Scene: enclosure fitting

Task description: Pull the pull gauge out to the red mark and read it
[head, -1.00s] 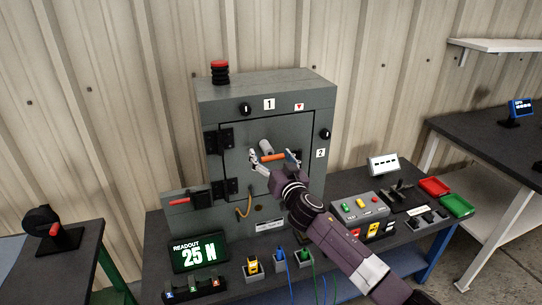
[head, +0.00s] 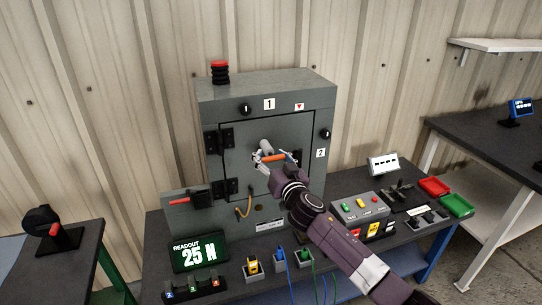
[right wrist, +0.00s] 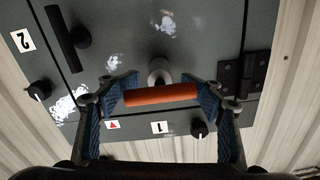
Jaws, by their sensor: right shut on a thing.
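The pull gauge shows as a grey cylinder (head: 266,145) with an orange crossbar handle (head: 274,158) in front of the grey cabinet door. My right gripper (head: 276,157) is shut on the handle, one finger at each end of the bar. In the right wrist view the orange handle (right wrist: 160,95) lies between the blue finger pads, with the gauge's round grey body (right wrist: 159,71) behind it. I cannot make out a red mark on the gauge. The readout screen (head: 194,254) shows 25 N in green. My left gripper is not in view.
The cabinet (head: 268,92) stands on a dark bench with a red-handled lever box (head: 186,212) at its left. Coloured connectors (head: 253,265), a button box (head: 361,206) and red and green trays (head: 457,205) lie along the bench. Side tables stand left and right.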

